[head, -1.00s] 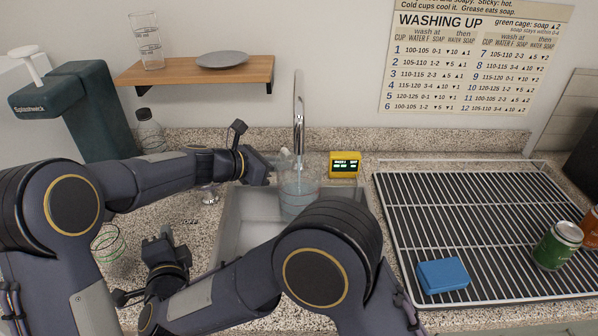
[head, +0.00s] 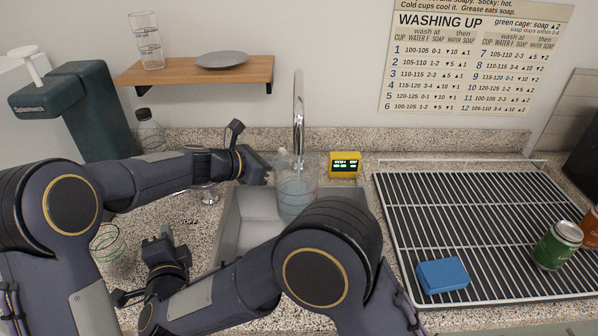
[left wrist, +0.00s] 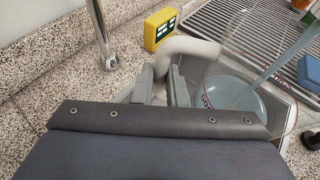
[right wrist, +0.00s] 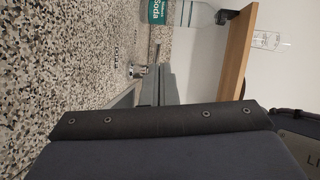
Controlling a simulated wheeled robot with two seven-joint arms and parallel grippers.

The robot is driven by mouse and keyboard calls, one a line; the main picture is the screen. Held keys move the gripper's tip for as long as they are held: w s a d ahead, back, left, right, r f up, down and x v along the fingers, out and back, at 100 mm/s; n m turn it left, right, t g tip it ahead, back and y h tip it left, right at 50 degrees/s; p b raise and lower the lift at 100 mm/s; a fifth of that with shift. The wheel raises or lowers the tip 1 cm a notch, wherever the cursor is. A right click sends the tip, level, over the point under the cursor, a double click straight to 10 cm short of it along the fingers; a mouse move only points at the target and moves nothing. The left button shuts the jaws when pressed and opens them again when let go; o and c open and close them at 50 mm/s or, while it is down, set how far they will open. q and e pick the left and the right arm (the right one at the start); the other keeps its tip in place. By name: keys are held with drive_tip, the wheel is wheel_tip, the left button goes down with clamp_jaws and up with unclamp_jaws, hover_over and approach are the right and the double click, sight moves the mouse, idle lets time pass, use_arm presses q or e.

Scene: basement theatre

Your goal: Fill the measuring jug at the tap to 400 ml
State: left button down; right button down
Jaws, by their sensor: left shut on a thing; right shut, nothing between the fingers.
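The clear measuring jug (head: 297,200) is over the sink (head: 240,215), below the chrome tap spout (head: 298,105). It holds bluish water; I cannot read its level against the marks. My left gripper (head: 268,168) is shut on the jug's pale handle, which shows between the fingers in the left wrist view (left wrist: 190,48). There a pale blue stream (left wrist: 288,58) runs down into the jug (left wrist: 238,98). My right gripper (head: 160,238) is shut and empty, left of the sink. A small chrome knob (head: 208,196) stands on the counter left of the sink; it also shows in the right wrist view (right wrist: 138,71).
A yellow display box (head: 345,165) stands behind the sink. The drying rack (head: 480,215) on the right holds a blue sponge (head: 443,275) and cans (head: 557,246). A green dispenser (head: 85,110) and bottle (head: 150,133) stand at left.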

sight(182, 193)
drive_tip(key=c, duration=2)
unclamp_jaws()
drive_tip(key=shift+w, duration=0.3)
drive_tip(key=o, duration=0.5)
drive_tip(key=w, duration=0.2)
drive_tip(key=w+m, duration=0.1)
drive_tip(key=w, duration=0.1)
drive_tip(key=w+d+m, duration=0.1)
drive_tip(key=shift+w+d+f+g+h, duration=0.1)
drive_tip(key=shift+w+f+g+h, duration=0.05)
drive_tip(key=shift+w+g+h, duration=0.25)
use_arm(q)
drive_tip(key=w+a, duration=0.1)
drive_tip(key=a, duration=0.7)
drive_tip(key=shift+w, duration=0.15)
use_arm(e)
drive_tip(key=shift+o, duration=0.2)
drive_tip(key=x, duration=1.2)
use_arm(q)
drive_tip(key=shift+r, duration=0.1)
use_arm(e)
drive_tip(key=shift+s, duration=0.1)
clamp_jaws()
